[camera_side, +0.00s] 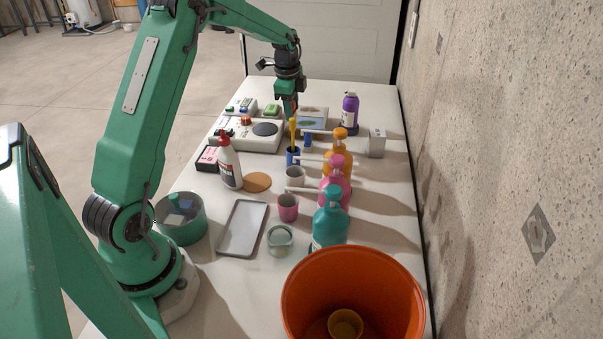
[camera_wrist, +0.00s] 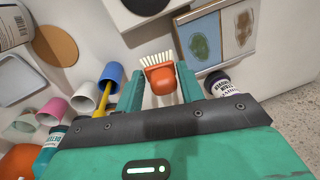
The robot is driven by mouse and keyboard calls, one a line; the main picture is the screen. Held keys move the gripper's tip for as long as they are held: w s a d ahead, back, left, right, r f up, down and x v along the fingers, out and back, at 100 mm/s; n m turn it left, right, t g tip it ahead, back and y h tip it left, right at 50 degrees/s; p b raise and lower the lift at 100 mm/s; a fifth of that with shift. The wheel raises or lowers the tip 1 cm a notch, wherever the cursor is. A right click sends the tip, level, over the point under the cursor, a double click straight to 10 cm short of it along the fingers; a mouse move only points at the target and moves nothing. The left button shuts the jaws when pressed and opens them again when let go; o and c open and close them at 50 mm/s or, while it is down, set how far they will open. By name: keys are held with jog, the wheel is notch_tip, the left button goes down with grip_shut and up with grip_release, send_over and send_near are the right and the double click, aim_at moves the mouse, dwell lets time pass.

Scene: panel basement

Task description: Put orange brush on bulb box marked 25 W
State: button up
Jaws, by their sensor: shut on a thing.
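The orange brush (camera_wrist: 160,80), with pale bristles, is between the two green fingers of my gripper (camera_wrist: 159,72) in the wrist view. The gripper is shut on it, bristles pointing away from the camera. In the side view my gripper (camera_side: 290,106) is over the far part of the table, above and behind a blue cup, and only a sliver of orange shows there. I cannot read a 25 W mark on any box. A small pale box (camera_side: 377,143) stands at the right. A flat-topped box with blue and tan panels (camera_side: 312,119) is beside my gripper; it also shows in the wrist view (camera_wrist: 238,30).
A yellow-handled tool stands in the blue cup (camera_side: 293,157) near my gripper. A purple bottle (camera_side: 350,114) and orange, pink and teal pump bottles (camera_side: 330,222) line the right. A white device with a dark disc (camera_side: 264,129) is left. An orange bucket (camera_side: 352,262) is in front.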

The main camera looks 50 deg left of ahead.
jog(key=w+d+r+m, duration=0.1)
jog(key=w+d+r, duration=0.25)
jog(key=d, duration=0.55)
jog(key=w+d+r+m, duration=0.1)
jog(key=w+d+r, duration=0.1)
jog(key=w+d, duration=0.5)
jog(key=w+d+r+m, duration=0.1)
jog(key=w+d+r, duration=0.2)
jog(key=d, duration=0.9)
send_over(379, 133)
jog(key=f, duration=0.7)
jog(key=shift+s+a, duration=0.1)
jog(key=shift+s, duration=0.1)
jog(key=shift+f, duration=0.15)
jog(key=shift+f, duration=1.85)
jog(key=shift+f, duration=0.1)
jog(key=o, duration=1)
